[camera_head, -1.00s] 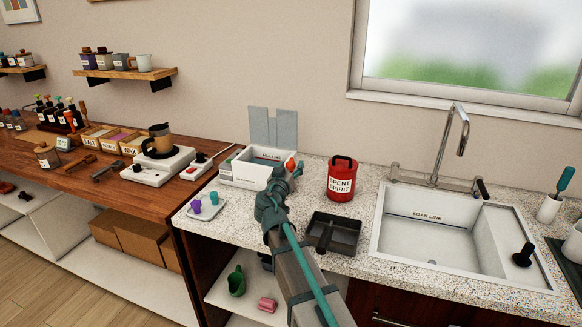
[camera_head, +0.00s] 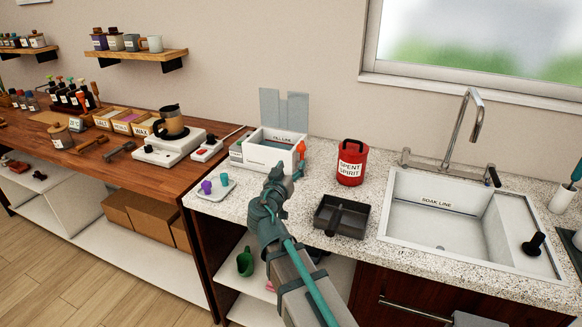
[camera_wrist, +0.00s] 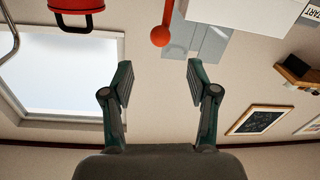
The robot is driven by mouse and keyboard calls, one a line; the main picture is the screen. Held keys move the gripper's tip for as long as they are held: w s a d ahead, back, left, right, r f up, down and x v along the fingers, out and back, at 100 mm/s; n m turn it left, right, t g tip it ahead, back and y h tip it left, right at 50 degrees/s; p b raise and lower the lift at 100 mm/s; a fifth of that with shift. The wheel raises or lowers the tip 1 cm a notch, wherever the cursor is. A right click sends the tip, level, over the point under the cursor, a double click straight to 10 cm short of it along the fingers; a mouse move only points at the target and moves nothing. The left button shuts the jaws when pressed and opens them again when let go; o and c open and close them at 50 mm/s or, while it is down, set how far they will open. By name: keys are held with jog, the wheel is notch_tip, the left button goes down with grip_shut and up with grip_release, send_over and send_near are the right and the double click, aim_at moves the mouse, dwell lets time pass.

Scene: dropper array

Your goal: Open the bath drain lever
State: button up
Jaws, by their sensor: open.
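The bath is a white box (camera_head: 243,153) with a "FILL LINE" label, on the speckled counter below the wall. Its red drain lever (camera_head: 301,148) is at the right front corner, its lower part partly hidden by my gripper. My gripper (camera_head: 278,174) is in front of the bath, just below and left of the lever in the picture. In the wrist view my gripper (camera_wrist: 158,78) is open and empty. The red lever (camera_wrist: 161,35) with its round end shows beyond and between the fingertips, apart from them.
A red "SPENT SPIRIT" can (camera_head: 351,163) stands right of the bath. A dark tray (camera_head: 341,216) lies in front of it, near my arm. A small tray (camera_head: 214,188) with two cups is at the left. The sink (camera_head: 440,225) is farther right.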

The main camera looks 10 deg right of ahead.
jog(key=shift+c, duration=1.2)
jog(key=shift+a+r, duration=0.15)
jog(key=shift+a, duration=0.15)
jog(key=shift+c, duration=1.2)
jog(key=shift+n+t+y, duration=0.3)
jog(key=shift+n+y, duration=0.1)
jog(key=shift+y, duration=0.2)
jog(key=a, duration=0.2)
jog(key=w+a+r+p, duration=0.1)
jog(key=a, duration=0.1)
jog(key=w+a+r+p, duration=0.1)
jog(key=a, duration=0.1)
jog(key=shift+r, duration=0.1)
grip_shut()
jog(key=w+a+r+n+g+h+p, duration=0.2)
jog(key=w+a+n+h, duration=0.15)
jog(key=a, duration=0.25)
jog(key=w+d+f+n+g+h+p, duration=0.1)
jog(key=w+d+n+g+p, duration=0.1)
jog(key=d, duration=0.4)
jog(key=w+d+f+n+g+h+p, duration=0.1)
jog(key=w+d+f+n+p, duration=0.1)
jog(key=d, duration=0.5)
jog(key=shift+d+f+n+g, duration=0.25)
jog(key=shift+n+g, duration=0.15)
jog(key=shift+n, duration=0.35)
